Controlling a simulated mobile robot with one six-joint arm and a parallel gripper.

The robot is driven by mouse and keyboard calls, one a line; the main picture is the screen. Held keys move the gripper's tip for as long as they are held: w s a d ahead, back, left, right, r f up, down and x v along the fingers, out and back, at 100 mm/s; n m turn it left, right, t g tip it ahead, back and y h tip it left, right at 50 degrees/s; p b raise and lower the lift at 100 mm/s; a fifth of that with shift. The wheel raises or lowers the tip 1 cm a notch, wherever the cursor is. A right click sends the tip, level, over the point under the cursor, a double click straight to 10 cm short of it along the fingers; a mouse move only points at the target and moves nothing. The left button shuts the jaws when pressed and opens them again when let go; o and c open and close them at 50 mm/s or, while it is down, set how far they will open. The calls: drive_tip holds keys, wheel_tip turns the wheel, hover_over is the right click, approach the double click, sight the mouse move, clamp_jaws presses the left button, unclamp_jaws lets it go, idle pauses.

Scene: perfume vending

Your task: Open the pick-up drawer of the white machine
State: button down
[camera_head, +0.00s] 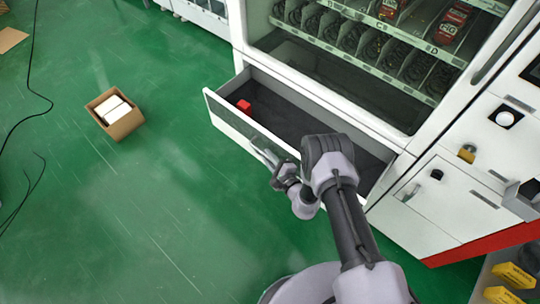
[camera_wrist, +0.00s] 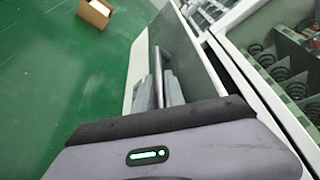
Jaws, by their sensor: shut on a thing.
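The white machine (camera_head: 405,160) stands at the upper right. Its pick-up drawer (camera_head: 225,112) is pulled out, and its dark inside shows with a small red item (camera_head: 244,106) near the left end. My gripper (camera_head: 266,154) is at the outer side of the drawer front, shut on the drawer's handle. In the wrist view the handle (camera_wrist: 158,62) is a bar running away along the drawer front (camera_wrist: 187,65), with my gripper's fingers (camera_wrist: 162,88) around it. My arm hides part of the drawer's right end.
An open cardboard box (camera_head: 115,114) with white contents lies on the green floor (camera_head: 150,200) at the left. Dark cables (camera_head: 30,95) run along the far left. Shelves of coils and products sit above the drawer. The floor before the drawer's left part is clear.

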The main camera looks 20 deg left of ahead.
drive_tip(key=shift+s+a, duration=0.2)
drive_tip(key=shift+s, duration=0.35)
drive_tip(key=c, duration=1.4)
unclamp_jaws()
drive_tip(key=p+v, duration=0.6)
drive_tip(key=v, duration=1.1)
drive_tip(key=shift+p, duration=0.3)
drive_tip(key=shift+s+d+r, duration=0.1)
